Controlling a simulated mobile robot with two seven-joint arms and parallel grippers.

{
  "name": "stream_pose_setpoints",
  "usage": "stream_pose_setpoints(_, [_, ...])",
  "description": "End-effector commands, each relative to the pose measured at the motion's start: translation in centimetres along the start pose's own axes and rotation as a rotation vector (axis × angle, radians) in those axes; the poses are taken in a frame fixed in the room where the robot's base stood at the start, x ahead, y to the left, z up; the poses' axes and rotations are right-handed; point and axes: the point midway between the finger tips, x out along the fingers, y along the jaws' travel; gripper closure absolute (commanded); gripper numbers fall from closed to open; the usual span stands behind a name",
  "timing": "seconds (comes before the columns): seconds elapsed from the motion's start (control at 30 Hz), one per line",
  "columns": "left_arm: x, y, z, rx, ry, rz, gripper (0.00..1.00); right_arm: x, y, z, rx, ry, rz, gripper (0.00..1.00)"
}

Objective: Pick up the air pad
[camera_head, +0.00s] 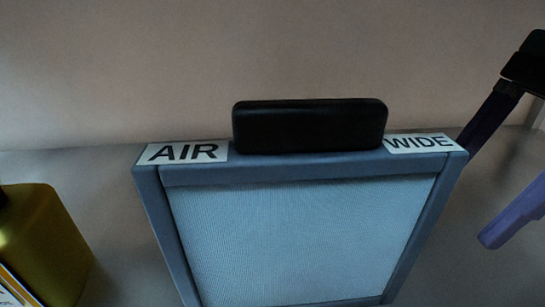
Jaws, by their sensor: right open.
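The air pad (310,235) is an upright panel with a blue-grey frame and a pale blue mesh face, in the middle of the head view. Its top edge bears a white label reading AIR (185,152) at the left and one reading WIDE (420,143) at the right. A black rounded handle (310,126) stands on the top edge between the labels. My right gripper (480,192) is open at the right, its two purplish fingers apart. One finger is partly hidden behind the panel's top right corner; the other is to its right. I cannot see my left gripper.
A yellow-olive container (45,235) with a white label stands at the lower left, apart from the panel. A plain beige wall (200,60) rises behind. The grey surface (110,190) between container and panel is clear.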

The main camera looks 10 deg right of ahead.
Motion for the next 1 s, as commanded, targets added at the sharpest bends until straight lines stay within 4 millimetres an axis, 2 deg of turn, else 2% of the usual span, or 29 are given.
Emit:
stream_pose_setpoints(0.03, [-1.1, -0.1, -0.3, 0.002, -0.002, -0.001, 1.0, -0.1, 0.1, 1.4, -0.005, -0.005, 0.004, 0.28])
stream_pose_setpoints(0.1, [-1.6, -0.1, -0.4, 0.003, -0.004, -0.002, 1.0, 0.4, 0.1, 2.5, -0.004, -0.006, 0.002, 0.28])
stream_pose_setpoints(0.37, [-2.5, -0.2, -0.6, 0.006, -0.005, -0.004, 1.0, 1.6, 0.1, 4.6, -0.001, -0.005, 0.002, 0.28])
stream_pose_setpoints(0.63, [-4.3, -0.3, -1.2, 0.006, -0.006, -0.004, 1.0, 3.1, 0.1, 8.7, -0.002, -0.006, 0.002, 0.28])
stream_pose_setpoints(0.73, [-3.7, -0.3, -1.0, 0.006, -0.005, -0.004, 1.0, 4.5, 0.1, 8.2, 0.002, -0.004, 0.002, 0.28])
stream_pose_setpoints(0.97, [-3.7, -0.2, -1.0, 0.002, -0.005, -0.001, 1.0, 4.5, 0.0, 8.2, 0.002, -0.003, -0.001, 0.28])
stream_pose_setpoints(1.0, [-3.7, -0.1, -1.0, 0.001, -0.005, 0.0, 1.0, 4.5, 0.0, 8.2, 0.002, -0.003, -0.001, 0.31])
